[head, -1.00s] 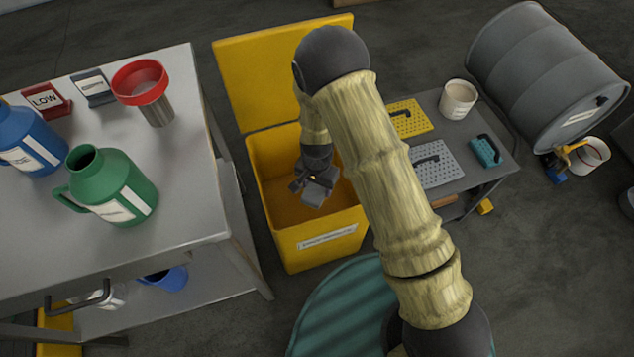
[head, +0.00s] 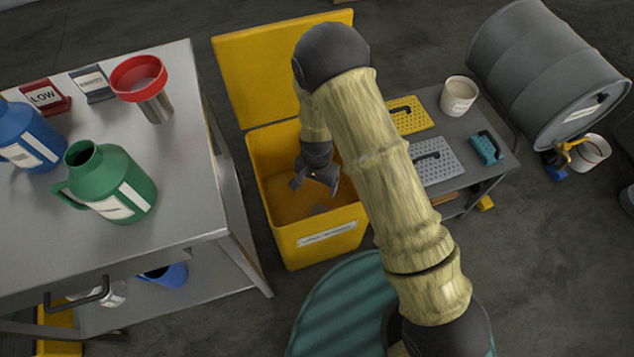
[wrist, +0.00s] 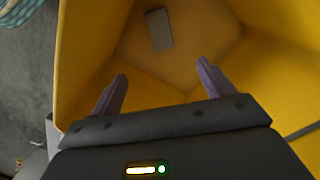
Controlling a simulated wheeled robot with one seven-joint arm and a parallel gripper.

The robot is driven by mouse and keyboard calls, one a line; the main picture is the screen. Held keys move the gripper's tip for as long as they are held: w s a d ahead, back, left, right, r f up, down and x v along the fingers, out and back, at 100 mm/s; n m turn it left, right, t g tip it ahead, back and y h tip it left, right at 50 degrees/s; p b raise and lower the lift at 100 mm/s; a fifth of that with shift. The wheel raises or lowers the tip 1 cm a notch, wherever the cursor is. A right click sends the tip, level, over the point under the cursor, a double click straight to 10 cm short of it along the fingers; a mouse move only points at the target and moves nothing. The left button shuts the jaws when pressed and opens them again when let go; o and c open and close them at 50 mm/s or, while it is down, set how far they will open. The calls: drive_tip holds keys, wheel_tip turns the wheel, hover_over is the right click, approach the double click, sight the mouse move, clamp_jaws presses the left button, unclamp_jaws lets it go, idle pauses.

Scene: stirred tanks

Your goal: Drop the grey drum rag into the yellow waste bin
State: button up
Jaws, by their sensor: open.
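The yellow waste bin (head: 318,245) stands open on the floor with its lid (head: 256,72) tilted up at the back. My gripper (head: 315,186) is over the bin's opening, pointing down. In the wrist view its two fingers (wrist: 160,92) are spread apart with nothing between them. The rag is clear of the fingers.
On the left is a steel table (head: 190,215) with green (head: 110,185) and blue (head: 30,138) jugs and a red-rimmed funnel (head: 140,80). A low grey table (head: 475,130) stands right of the bin. A grey drum (head: 545,70) lies beyond it.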

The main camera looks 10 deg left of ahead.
wheel_tip(320, 180, up, 17)
drive_tip(key=p, duration=0.4)
drive_tip(key=shift+d, duration=0.1)
idle(0.8)
drive_tip(key=s+d+r+n+t, duration=0.1)
drive_tip(key=s+d+r, duration=0.1)
drive_tip(key=d+r, duration=0.5)
drive_tip(key=s+d+r+n+t, duration=0.1)
drive_tip(key=s+d+r, duration=0.2)
drive_tip(key=d, duration=0.7)
drive_tip(key=s+d+r+n+t, duration=0.1)
drive_tip(key=s+d+r, duration=0.1)
drive_tip(key=d+r, duration=0.5)
wheel_tip(320, 180, up, 23)
drive_tip(key=d+p, duration=0.1)
drive_tip(key=p, duration=2.4)
drive_tip(key=shift+d, duration=0.3)
drive_tip(key=shift+f, duration=0.1)
drive_tip(key=shift+c, duration=0.4)
